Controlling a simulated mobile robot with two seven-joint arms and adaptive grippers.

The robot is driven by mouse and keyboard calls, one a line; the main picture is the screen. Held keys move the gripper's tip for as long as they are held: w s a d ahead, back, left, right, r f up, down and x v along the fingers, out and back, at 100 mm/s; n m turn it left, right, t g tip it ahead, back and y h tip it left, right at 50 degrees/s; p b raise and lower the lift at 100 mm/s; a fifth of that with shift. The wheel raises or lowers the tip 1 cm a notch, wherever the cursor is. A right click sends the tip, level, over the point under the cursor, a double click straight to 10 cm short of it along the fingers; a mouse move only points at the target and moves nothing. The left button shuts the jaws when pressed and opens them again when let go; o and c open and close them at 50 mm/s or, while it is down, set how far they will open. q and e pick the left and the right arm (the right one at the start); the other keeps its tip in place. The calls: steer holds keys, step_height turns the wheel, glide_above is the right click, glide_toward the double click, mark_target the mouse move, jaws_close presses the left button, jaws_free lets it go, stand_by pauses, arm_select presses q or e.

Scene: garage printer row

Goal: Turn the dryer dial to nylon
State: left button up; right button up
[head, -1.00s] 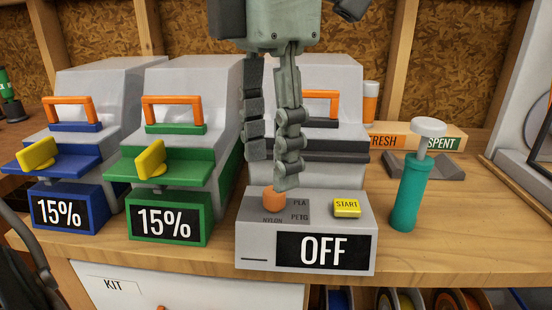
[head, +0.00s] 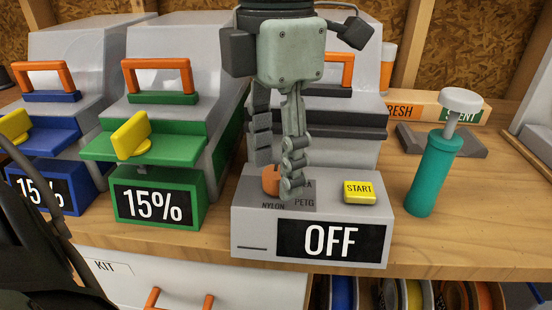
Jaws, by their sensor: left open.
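The dryer control box (head: 250,238) is grey, at the front of the workbench, with a black display (head: 331,241) that reads OFF. An orange dial (head: 270,180) sits on its top face, among labels; NYLON and PETG are readable, and a third label is partly hidden by a finger. My left gripper (head: 279,180) points down over the box, open, with its fingers on either side of the dial. Whether the fingers touch the dial is unclear. A yellow START button (head: 359,192) is to the right of the dial. My right gripper is not seen.
A green unit (head: 187,145) and a blue unit (head: 60,137) stand to the left, their displays showing 15%. A teal pump bottle (head: 433,175) stands right of the box. FRESH and SPENT labels mark a block (head: 430,106) behind. A drawer (head: 240,288) is below.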

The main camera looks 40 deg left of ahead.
arm_select(q)
steer(key=shift+f, duration=0.2)
steer(key=shift+c, duration=0.6)
jaws_close()
